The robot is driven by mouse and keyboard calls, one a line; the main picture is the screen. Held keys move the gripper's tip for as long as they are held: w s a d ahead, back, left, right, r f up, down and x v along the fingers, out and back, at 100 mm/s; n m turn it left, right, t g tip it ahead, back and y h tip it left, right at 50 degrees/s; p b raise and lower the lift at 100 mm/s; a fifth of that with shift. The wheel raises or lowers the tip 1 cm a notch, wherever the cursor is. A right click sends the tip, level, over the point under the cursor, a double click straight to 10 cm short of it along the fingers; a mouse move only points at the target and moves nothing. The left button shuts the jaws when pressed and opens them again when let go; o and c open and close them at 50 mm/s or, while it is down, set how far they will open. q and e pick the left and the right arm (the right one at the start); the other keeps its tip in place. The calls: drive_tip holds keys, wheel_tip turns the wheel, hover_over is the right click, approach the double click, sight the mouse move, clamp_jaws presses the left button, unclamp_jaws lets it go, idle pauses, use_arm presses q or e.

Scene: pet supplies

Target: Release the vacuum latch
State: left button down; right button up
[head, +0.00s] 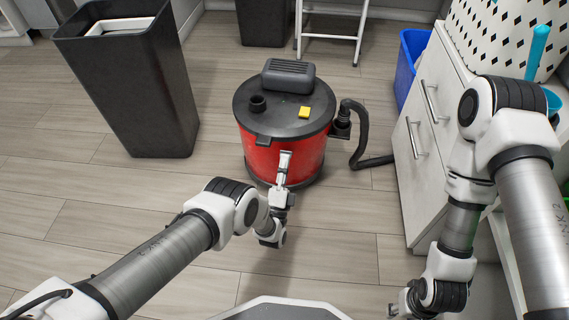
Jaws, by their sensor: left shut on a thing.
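The vacuum (257,148) stands upright on the floor ahead of me, with a red drum and a dark grey lid (285,122). A dark motor housing and a yellow switch (305,112) sit on the lid. A dark latch (263,140) shows at the lid's front rim. My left gripper (284,160) is at the front of the red drum, just below the lid's rim. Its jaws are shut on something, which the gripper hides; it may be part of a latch. My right gripper (398,308) is low at the bottom right, small and partly cut off, away from the vacuum.
A tall black bin (135,90) stands at the left. A white cabinet (428,135) stands at the right, with a blue bin (410,65) behind it. The vacuum's black hose (358,140) runs right towards the cabinet. A white step stool (330,37) is behind. Floor around the vacuum's front is clear.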

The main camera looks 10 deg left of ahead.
idle(0.4)
use_arm(q)
drive_tip(key=c, duration=1.3)
unclamp_jaws()
